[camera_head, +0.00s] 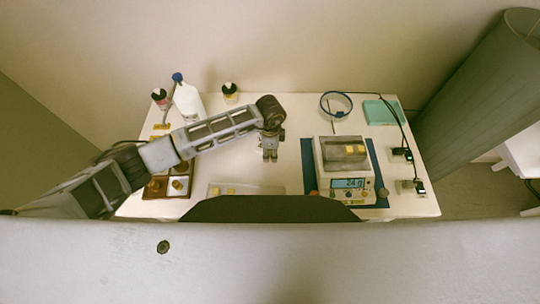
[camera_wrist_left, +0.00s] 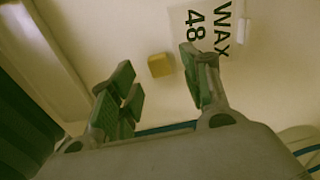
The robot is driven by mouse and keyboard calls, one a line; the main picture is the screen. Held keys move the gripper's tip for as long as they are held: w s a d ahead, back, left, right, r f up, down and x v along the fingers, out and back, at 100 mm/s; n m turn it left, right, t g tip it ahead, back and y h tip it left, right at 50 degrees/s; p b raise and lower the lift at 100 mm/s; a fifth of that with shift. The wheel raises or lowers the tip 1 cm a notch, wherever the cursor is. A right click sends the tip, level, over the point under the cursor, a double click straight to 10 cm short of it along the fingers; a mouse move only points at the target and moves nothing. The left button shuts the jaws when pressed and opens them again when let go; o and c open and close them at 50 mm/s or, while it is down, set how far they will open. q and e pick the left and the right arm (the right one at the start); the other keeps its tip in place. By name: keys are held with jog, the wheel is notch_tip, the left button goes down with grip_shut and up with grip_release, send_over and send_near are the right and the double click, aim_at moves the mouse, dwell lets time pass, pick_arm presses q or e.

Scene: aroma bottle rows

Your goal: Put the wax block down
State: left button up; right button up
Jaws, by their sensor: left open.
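My left gripper (camera_head: 270,157) is open and empty above the middle of the table; its two green-padded fingers (camera_wrist_left: 160,88) are spread apart in the left wrist view. A small yellow wax block (camera_wrist_left: 160,65) lies beyond and between the fingertips in that view, apart from both fingers. Beside it is a white label (camera_wrist_left: 207,22) reading "WAX 48". In the head view, yellow wax (camera_head: 354,149) sits on the pan of the scale (camera_head: 344,168), whose display appears to read 24 g. More small yellow blocks (camera_head: 230,190) lie in a pale tray (camera_head: 264,190) near the front edge.
A white bottle with a blue cap (camera_head: 188,101) and small dark-capped bottles (camera_head: 230,92) stand at the back left. A brown tray (camera_head: 160,193) is at front left. The table between gripper and scale is clear.

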aim_at(270, 155)
pick_arm(q)
jog(key=shift+f, duration=1.25)
jog(key=c, duration=0.8)
jog(key=shift+c, duration=0.2)
notch_tip(270, 155, up, 10)
jog(key=shift+b, duration=0.4)
dwell(0.3)
